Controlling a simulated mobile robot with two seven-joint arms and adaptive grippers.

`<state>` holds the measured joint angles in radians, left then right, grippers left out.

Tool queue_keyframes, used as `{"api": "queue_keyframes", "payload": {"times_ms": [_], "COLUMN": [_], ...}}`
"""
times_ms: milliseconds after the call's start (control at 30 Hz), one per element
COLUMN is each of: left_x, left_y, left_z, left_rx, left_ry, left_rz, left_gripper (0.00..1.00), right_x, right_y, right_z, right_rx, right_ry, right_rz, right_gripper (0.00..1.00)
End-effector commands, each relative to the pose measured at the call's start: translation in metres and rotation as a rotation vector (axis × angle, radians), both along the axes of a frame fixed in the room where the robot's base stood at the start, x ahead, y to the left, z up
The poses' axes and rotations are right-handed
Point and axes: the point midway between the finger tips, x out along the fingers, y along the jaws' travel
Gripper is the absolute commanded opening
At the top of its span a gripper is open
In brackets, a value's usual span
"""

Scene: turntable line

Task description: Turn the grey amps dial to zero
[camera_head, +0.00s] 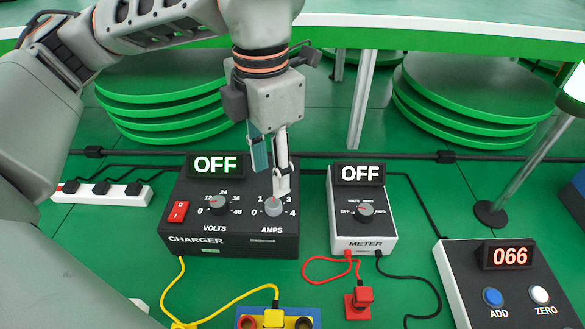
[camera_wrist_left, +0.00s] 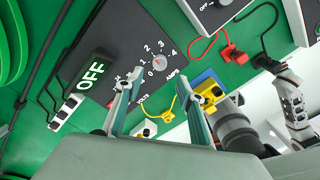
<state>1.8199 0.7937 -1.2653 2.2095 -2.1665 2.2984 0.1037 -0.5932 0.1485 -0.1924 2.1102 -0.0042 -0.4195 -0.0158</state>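The grey amps dial (camera_head: 273,208) is at the lower right of the black charger's (camera_head: 230,243) face, with a scale from 0 to 4 around it. My left gripper (camera_head: 270,183) is over the dial, its fingers pointing down. One finger hides the top of the scale, and the dial's setting is unclear. In the left wrist view the amps dial (camera_wrist_left: 159,63) shows just beyond and between the two spread fingertips (camera_wrist_left: 158,80). Nothing is between the fingers. What looks like my right gripper (camera_wrist_left: 283,80) shows at the right of that view; its finger opening is unclear.
The charger also has a volts dial (camera_head: 218,204), a red switch (camera_head: 178,211) and an OFF display (camera_head: 215,164). The meter (camera_head: 362,222) stands to its right. A blue block (camera_head: 290,316) with a yellow plug is in front. A button box (camera_head: 515,285) reads 066.

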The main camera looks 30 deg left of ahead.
Motion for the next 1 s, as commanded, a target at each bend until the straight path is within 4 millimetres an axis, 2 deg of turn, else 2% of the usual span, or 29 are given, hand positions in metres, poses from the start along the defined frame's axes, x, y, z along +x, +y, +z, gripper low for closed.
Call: {"api": "queue_keyframes", "payload": {"times_ms": [167, 333, 600, 767, 1000], "left_x": [-0.001, -0.001, -0.001, 0.000, 0.000], "left_y": [0.000, 0.000, 0.000, 0.000, 0.000], "left_z": [-0.011, -0.038, -0.072, -0.078, -0.078], "left_rx": [0.000, 0.000, -0.001, -0.001, 0.000], "left_ry": [0.004, 0.008, 0.005, 0.000, -0.001], "left_rz": [-0.002, -0.002, -0.001, 0.000, 0.000], "left_gripper": [0.38, 0.38, 0.38, 0.38, 0.38], "right_x": [-0.004, -0.010, -0.005, 0.002, 0.002], "right_y": [-0.001, 0.001, 0.007, 0.008, 0.008], "right_z": [-0.005, -0.012, -0.006, 0.000, 0.000], "right_rx": [-0.003, 0.000, 0.012, 0.014, 0.013], "right_ry": [0.009, 0.022, 0.007, -0.010, -0.009], "right_rz": [0.003, 0.006, 0.011, 0.011, 0.012], "right_gripper": [0.40, 0.40, 0.40, 0.40, 0.40]}}
